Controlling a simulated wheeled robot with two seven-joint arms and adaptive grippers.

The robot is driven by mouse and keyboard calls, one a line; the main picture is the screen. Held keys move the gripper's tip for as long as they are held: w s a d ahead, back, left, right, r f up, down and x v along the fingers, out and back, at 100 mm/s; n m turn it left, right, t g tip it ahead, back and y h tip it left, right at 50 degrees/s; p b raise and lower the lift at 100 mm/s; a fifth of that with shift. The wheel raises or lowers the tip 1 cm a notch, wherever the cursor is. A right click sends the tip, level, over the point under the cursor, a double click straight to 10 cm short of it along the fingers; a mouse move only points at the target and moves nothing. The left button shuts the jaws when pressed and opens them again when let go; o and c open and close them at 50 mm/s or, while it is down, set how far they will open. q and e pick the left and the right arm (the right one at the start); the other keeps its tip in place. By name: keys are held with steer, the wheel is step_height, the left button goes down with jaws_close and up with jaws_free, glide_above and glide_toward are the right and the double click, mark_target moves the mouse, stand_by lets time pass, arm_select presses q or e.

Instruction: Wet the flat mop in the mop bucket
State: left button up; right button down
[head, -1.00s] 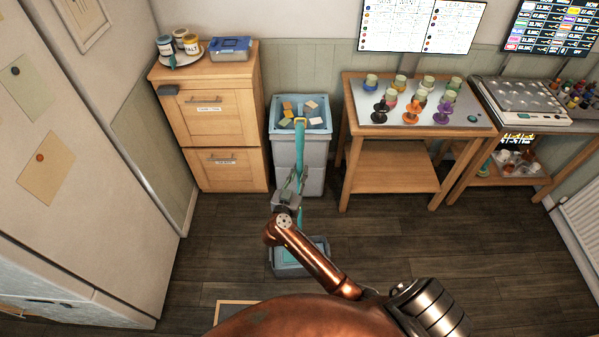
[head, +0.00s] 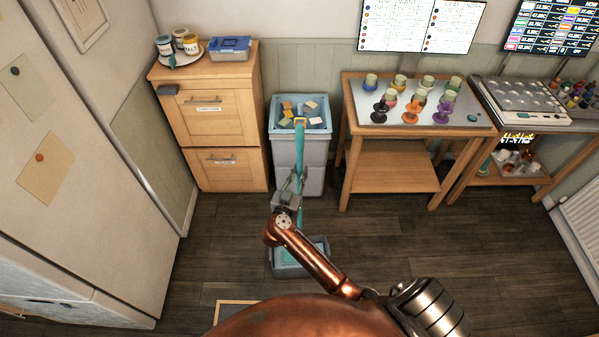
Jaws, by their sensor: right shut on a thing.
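The flat mop (head: 300,150) has a teal handle with a yellow top end, and it stands roughly upright. My right gripper (head: 291,183) is shut on the handle, partway down from its top. The grey-blue mop bucket (head: 300,269) stands on the floor below my right gripper. The lower handle runs down toward the bucket. Something teal shows inside the bucket, but my right arm covers part of it, so I cannot tell how the mop head sits. My left gripper is out of view.
A grey bin with a blue top tray (head: 274,128) of sponges stands behind the handle. A wooden cabinet (head: 222,130) is left of it. A wooden table (head: 393,180) with cups stands to the right. The dark floor (head: 410,245) on the right is clear.

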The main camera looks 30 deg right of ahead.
mark_target(299, 162)
steer(key=shift+f, duration=0.25)
stand_by(0.8)
step_height(299, 162, up, 7)
steer(key=p, duration=1)
steer(key=shift+r, duration=0.15)
stand_by(1.2)
